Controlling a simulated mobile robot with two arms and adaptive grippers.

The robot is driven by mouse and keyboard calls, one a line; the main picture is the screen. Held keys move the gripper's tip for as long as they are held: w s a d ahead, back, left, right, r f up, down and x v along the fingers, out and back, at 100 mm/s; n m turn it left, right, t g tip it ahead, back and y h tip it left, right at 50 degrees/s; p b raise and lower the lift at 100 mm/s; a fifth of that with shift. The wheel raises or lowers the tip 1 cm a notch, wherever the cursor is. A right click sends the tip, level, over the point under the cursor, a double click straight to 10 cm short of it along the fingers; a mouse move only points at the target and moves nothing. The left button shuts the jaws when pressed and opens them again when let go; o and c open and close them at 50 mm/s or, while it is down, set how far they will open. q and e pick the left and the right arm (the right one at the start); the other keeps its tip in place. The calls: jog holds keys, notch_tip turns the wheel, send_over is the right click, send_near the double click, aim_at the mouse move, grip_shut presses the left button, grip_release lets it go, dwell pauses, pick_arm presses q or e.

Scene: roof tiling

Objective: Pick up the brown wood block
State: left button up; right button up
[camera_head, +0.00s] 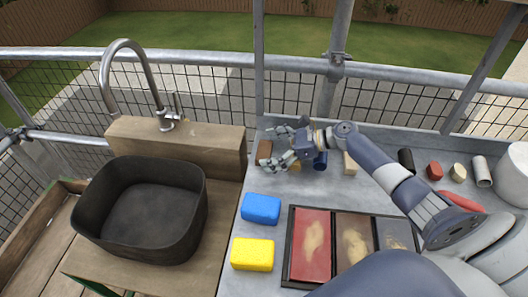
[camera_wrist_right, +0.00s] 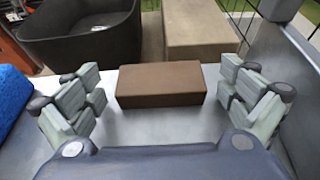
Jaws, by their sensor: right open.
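The brown wood block (camera_wrist_right: 160,84) lies flat on the grey metal work surface, between the spread fingers of my right gripper (camera_wrist_right: 165,100) in the right wrist view. The fingers stand apart from it on both sides. In the head view the brown block (camera_head: 265,149) sits near the back left corner of the grey surface. My right gripper (camera_head: 278,148) is open there, its fingers reaching left toward the block. My left gripper is not in the frames.
A black basin (camera_head: 140,212) and a faucet (camera_head: 140,80) stand left. A blue sponge (camera_head: 261,209), a yellow sponge (camera_head: 252,254) and a framed tray (camera_head: 285,255) lie in front. Several small blocks and cylinders line the back. A metal railing (camera_head: 400,75) runs behind.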

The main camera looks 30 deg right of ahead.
jog(key=shift+d, duration=0.1)
jog(key=c, duration=1.1)
jog(key=shift+r, duration=0.1)
jog(key=shift+c, duration=0.2)
